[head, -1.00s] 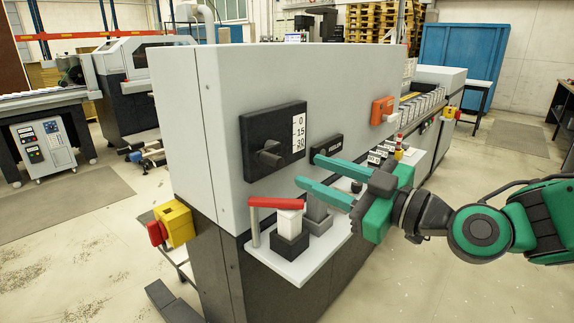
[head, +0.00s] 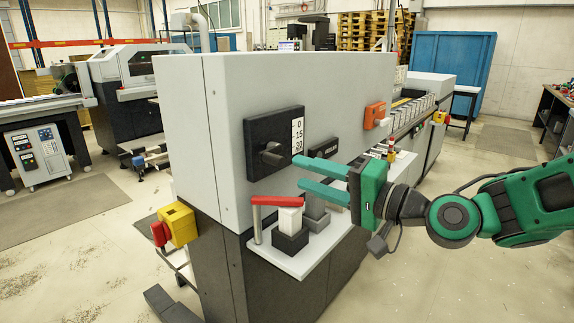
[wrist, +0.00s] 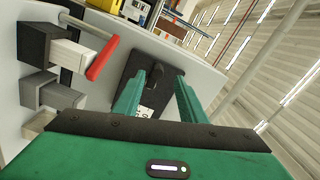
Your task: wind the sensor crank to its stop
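A black panel (head: 262,128) with a protruding dark handle (head: 271,155) is on the grey machine's face; it looks like the sensor crank, though no label confirms this. A white scale (head: 297,136) marked 0, 15 and 30 is at its right edge. My gripper (head: 303,173) is open and empty, to the right of the handle and slightly lower, fingers pointing left towards the panel. In the wrist view the panel (wrist: 138,65) and handle (wrist: 156,73) show beyond and between the open fingers (wrist: 158,85). I see no contact with the handle.
Below the panel, a shelf (head: 300,262) carries a red bar (head: 277,200) on a metal post, a white block (head: 290,220) and a grey block (head: 315,205), close under my fingers. An orange box (head: 375,115) sits farther right on the face. The floor at right is open.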

